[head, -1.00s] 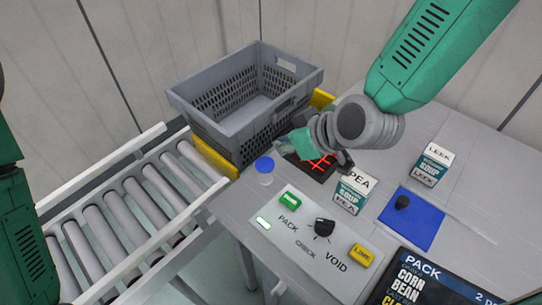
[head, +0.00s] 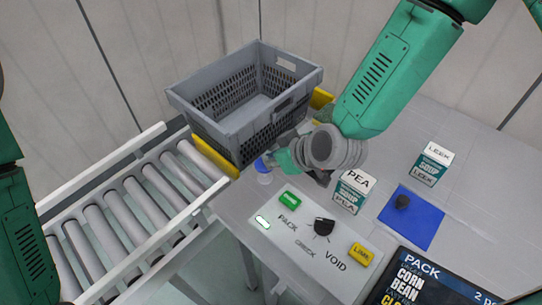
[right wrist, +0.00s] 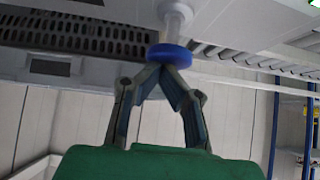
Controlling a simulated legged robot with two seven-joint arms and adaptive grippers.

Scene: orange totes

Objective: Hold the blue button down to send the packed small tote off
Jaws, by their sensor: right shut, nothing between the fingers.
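In the right wrist view the blue cap (right wrist: 169,54) lies right at the fingertips. My right gripper (head: 270,160) is shut and empty, its tips at the cap; I cannot tell whether they press it. The gripper also shows in the right wrist view (right wrist: 158,70). A grey tote (head: 200,118) stands behind the button; I see no items in it. My left gripper is out of view.
A roller conveyor (head: 125,215) runs along the left. A panel (head: 290,238) with a green button (head: 290,198), black knob (head: 324,227) and yellow button (head: 361,256) lies in front. Soup cartons (head: 352,192) (head: 432,165), a blue mat (head: 425,228) and a screen (head: 430,285) are rightward.

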